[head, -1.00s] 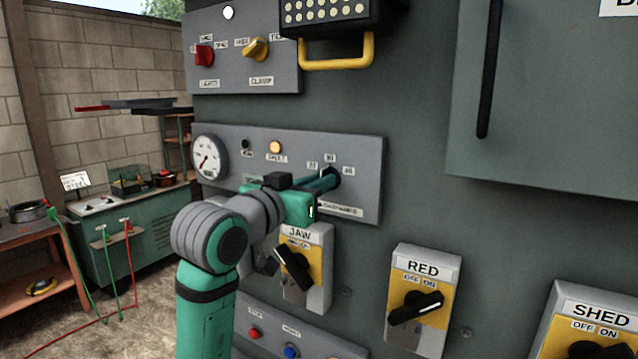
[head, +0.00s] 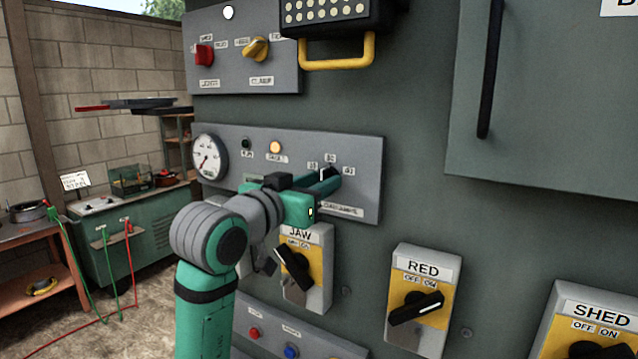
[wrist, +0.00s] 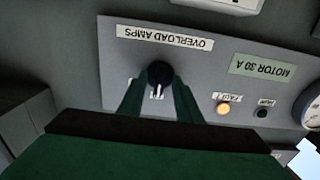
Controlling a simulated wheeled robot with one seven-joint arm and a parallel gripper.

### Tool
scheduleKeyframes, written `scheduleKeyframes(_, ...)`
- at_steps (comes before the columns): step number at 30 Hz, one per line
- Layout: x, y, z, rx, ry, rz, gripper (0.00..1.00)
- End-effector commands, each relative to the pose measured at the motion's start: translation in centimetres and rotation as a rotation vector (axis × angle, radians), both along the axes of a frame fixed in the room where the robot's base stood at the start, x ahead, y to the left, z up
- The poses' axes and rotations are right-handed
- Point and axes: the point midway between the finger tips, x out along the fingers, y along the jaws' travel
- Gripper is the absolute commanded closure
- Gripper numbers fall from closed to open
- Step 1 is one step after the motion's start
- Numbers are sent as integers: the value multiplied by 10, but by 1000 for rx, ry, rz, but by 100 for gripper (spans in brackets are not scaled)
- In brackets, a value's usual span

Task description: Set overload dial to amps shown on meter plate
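The black overload dial (wrist: 160,72) sits on the grey panel under the upside-down "OVERLOAD AMPS" label in the wrist view. It is small and partly hidden in the head view (head: 327,172). A white mark on its handle points down in the wrist picture, toward scale numbers too small to read surely there. The green meter plate (wrist: 264,67) reads "MOTOR 30 A". My gripper (wrist: 161,84) has its green fingers apart, one on each side of the dial. It reaches the dial from the left in the head view (head: 327,180). Contact with the dial is unclear.
A round gauge (head: 210,157) and a lit orange fault lamp (head: 275,147) are on the same panel. Below are the JAW switch (head: 297,266) and RED switch (head: 417,300). A yellow handle (head: 340,63) juts out above the panel.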

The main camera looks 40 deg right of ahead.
Motion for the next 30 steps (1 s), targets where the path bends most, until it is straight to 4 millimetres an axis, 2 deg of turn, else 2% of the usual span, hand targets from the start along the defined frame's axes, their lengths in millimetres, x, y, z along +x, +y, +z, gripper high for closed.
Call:
scheduleKeyframes(5,-5,16,0,-1,-1,3,69)
scheduleKeyframes(18,-35,86,0,-1,-1,2,69)
scheduleKeyframes(24,-41,98,0,-1,0,1,69)
scheduleKeyframes(30,-41,99,0,0,0,0,69)
